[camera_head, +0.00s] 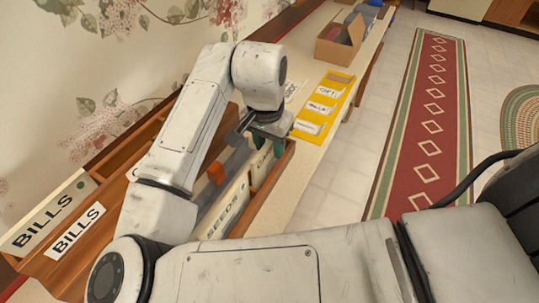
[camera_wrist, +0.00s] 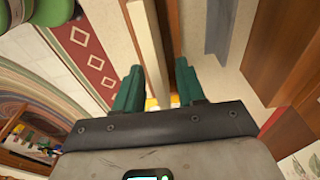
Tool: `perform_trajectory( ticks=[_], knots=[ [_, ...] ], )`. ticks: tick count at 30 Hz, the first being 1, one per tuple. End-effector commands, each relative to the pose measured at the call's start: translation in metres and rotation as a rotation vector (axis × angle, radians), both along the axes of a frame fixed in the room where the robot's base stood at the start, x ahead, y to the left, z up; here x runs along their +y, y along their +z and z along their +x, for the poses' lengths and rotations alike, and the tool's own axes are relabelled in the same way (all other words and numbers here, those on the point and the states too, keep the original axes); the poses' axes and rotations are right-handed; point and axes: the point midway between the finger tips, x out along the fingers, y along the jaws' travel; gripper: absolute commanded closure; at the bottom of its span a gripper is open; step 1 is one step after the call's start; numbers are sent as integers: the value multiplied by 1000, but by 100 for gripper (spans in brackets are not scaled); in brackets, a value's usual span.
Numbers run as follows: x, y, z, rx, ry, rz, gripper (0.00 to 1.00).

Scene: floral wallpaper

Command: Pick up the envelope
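I cannot single out the envelope for certain in either view. A white paper with lettering (camera_head: 294,91) lies just beyond my gripper (camera_head: 266,132), partly hidden by my arm. My gripper is over the far end of a wooden organizer (camera_head: 277,169), close to its wall. In the wrist view my gripper (camera_wrist: 160,88) has its two green fingers apart. I see nothing clearly held. Contact with the wood cannot be told.
A cardboard box (camera_head: 338,50) stands farther back. The floor with a red runner (camera_head: 431,120) is open at right.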

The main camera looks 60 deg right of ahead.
Motion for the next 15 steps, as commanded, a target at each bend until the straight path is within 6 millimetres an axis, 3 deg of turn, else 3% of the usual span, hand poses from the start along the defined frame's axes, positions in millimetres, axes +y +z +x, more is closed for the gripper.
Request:
perform_trajectory(
  ticks=[2,12,15],
  knots=[
    [0,0,0,0,0,0,66],
    [0,1,0,0,0,0,99],
    [0,1,0,0,0,0,100]
  ],
)
